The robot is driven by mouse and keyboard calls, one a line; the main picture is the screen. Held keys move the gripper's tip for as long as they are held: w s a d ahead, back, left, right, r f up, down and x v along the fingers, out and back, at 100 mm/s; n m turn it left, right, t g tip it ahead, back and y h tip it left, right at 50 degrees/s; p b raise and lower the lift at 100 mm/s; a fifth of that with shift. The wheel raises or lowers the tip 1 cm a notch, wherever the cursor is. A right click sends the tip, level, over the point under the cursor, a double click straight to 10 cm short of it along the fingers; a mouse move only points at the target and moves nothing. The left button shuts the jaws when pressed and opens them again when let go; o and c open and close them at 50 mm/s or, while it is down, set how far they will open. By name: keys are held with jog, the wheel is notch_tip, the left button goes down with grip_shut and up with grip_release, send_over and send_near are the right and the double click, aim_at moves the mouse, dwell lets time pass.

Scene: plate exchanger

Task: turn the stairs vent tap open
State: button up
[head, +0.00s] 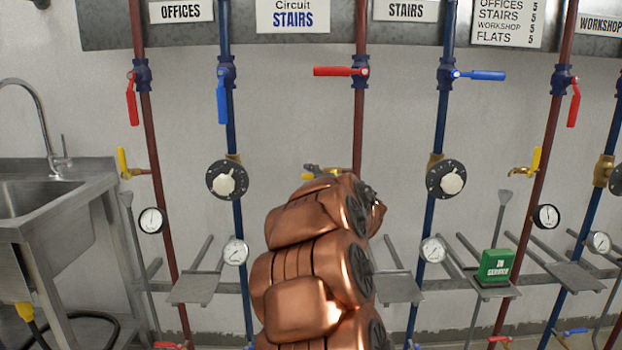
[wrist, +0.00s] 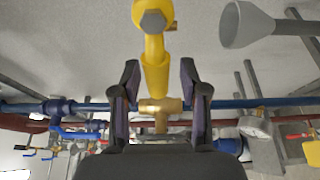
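The stairs vent tap (head: 325,173) is a small brass tap on the red stairs pipe, just above my copper-coloured arm in the head view. The arm hides part of it. In the wrist view a yellow tap handle (wrist: 155,75) runs down the middle to a brass body (wrist: 160,106). My gripper (wrist: 159,72) is open, with one dark finger on each side of the handle and a gap on both sides. My gripper is hidden behind the arm in the head view.
Above the tap, a red-handled valve (head: 341,71) sits on the stairs pipe under the stairs sign (head: 293,16). Dials (head: 227,180) and gauges (head: 433,249) stand on both sides. A grey funnel (wrist: 246,25) is at the upper right of the wrist view. A sink (head: 50,205) is at left.

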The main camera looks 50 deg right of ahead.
jog(key=shift+s, duration=0.1)
jog(key=v, duration=1.2)
dwell(0.7)
